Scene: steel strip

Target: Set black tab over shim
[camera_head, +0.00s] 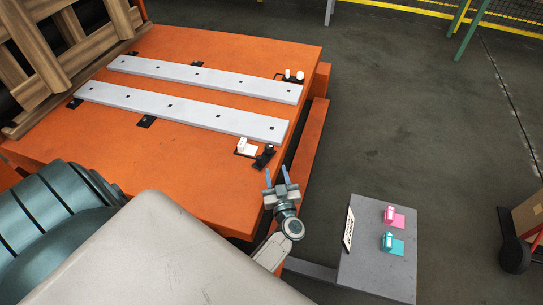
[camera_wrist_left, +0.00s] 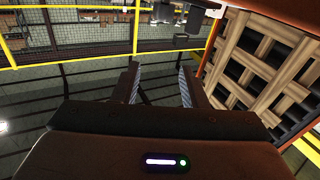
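A small upright black piece (camera_head: 264,157), which looks like the black tab, stands on the orange table (camera_head: 185,190) by the right end of the nearer steel strip (camera_head: 190,112). A white block (camera_head: 246,147) sits beside it on a dark flat plate. Flat dark pieces (camera_head: 146,121) show at the strip edges; I cannot tell which is the shim.
A grey stand (camera_head: 375,272) holds a pink piece (camera_head: 397,219), a teal piece (camera_head: 395,246) and a label plate (camera_head: 348,230). A wooden crate (camera_head: 75,45) stands upper left.

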